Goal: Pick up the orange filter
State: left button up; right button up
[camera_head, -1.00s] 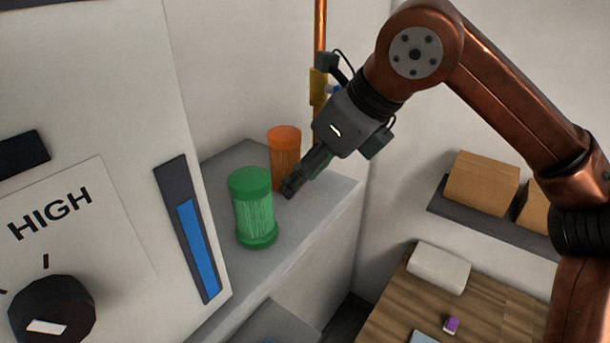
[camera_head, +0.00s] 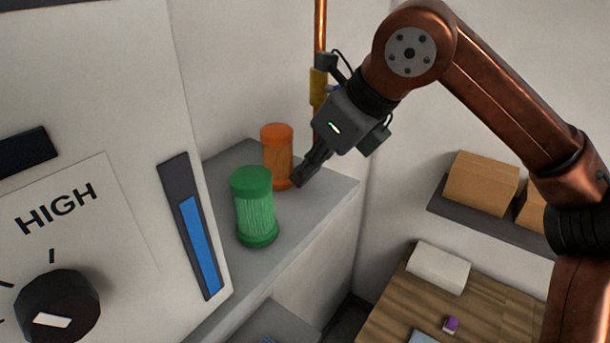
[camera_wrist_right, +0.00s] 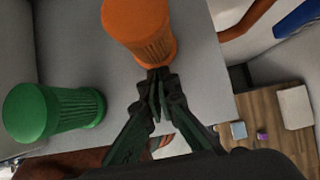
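The orange filter (camera_head: 278,155) stands upright on the grey ledge (camera_head: 310,205), behind and a little right of the green filter (camera_head: 255,207). My right gripper (camera_head: 298,182) points down and left, with its tips close beside the orange filter's lower right side. In the right wrist view, the fingers (camera_wrist_right: 159,82) meet at their tips, right at the base end of the orange filter (camera_wrist_right: 140,28). Nothing shows between them; whether they touch the filter is unclear. The green filter (camera_wrist_right: 52,112) lies to the left there. My left gripper is out of view.
A white panel with a black dial (camera_head: 55,308) and a blue gauge (camera_head: 200,245) stands left of the ledge. A copper pipe (camera_head: 320,40) runs down the wall behind my gripper. Cardboard boxes (camera_head: 482,182) sit on a shelf at right, above a wooden table (camera_head: 400,315).

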jog(key=o, duration=0.3)
jog(key=shift+s+r, duration=0.1)
jog(key=shift+s, duration=0.2)
jog(key=o, duration=0.5)
jog(key=shift+w, duration=0.25)
jog(key=o, duration=0.9)
jog(key=shift+c, duration=0.2)
jog(key=shift+s, duration=0.15)
